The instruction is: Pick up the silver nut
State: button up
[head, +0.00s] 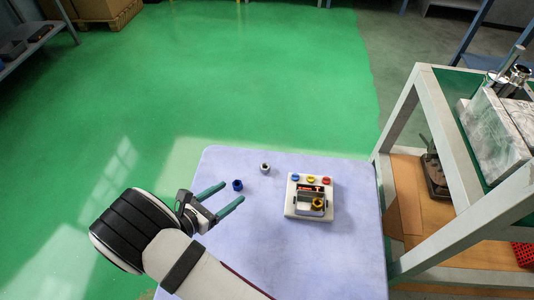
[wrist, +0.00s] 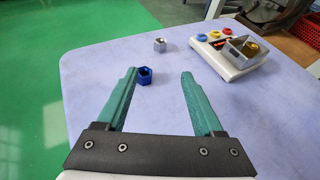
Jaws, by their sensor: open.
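The silver nut (head: 265,167) is a small grey piece standing on the pale lilac table top (head: 245,265), near its far edge. In the wrist view the silver nut (wrist: 160,45) shows beyond my fingertips, in line with the gap between them. My gripper (head: 233,192) is open and empty, with two green fingers apart. In the wrist view my gripper (wrist: 160,73) has a blue nut (wrist: 144,76) near its left fingertip. The blue nut (head: 237,185) also shows in the head view, close to the fingers; I cannot tell whether they touch.
A white box (head: 296,212) with red, blue and yellow pieces on top and a grey tray (head: 311,205) holding a gold nut (head: 317,203) stands right of the silver nut. A metal shelf cart (head: 415,110) borders the table's right side.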

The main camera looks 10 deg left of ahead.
aim_at(262, 171)
jog(key=x, duration=1.3)
jog(key=shift+w+d, duration=0.2)
jog(key=shift+w, duration=0.25)
jog(key=shift+r, duration=0.1)
grip_shut()
